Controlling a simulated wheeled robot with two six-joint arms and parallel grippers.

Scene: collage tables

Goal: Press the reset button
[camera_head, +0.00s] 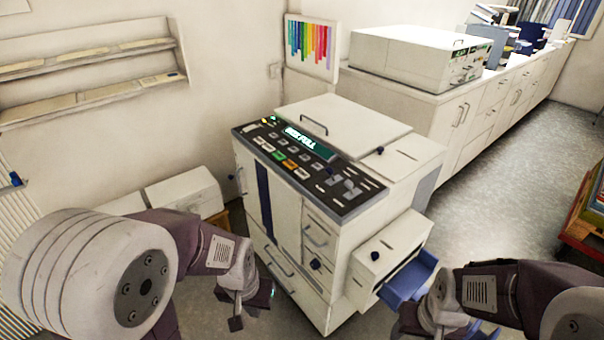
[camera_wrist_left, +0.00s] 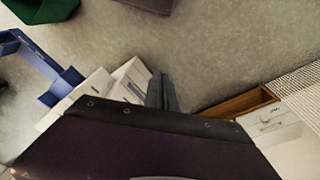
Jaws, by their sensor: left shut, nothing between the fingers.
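A white copier-like machine (camera_head: 290,205) stands on the floor in the middle of the head view. Its dark sloped control panel (camera_head: 345,198) has a lit display (camera_head: 308,143) that seems to read "BOX FULL". Below the display is a row of small coloured buttons (camera_head: 279,155), white, orange, green and red; their labels are too small to read, so I cannot tell which is reset. My left gripper (camera_head: 240,312) is low in front of the machine's left side, apart from the panel.
A blue tray (camera_head: 408,277) sticks out at the machine's lower right. White cabinets (camera_head: 466,112) with a white box-shaped device (camera_head: 405,55) stand behind. White boxes (camera_head: 184,188) lie at the left wall. A red-framed cart (camera_head: 580,222) stands at right. The floor between is clear.

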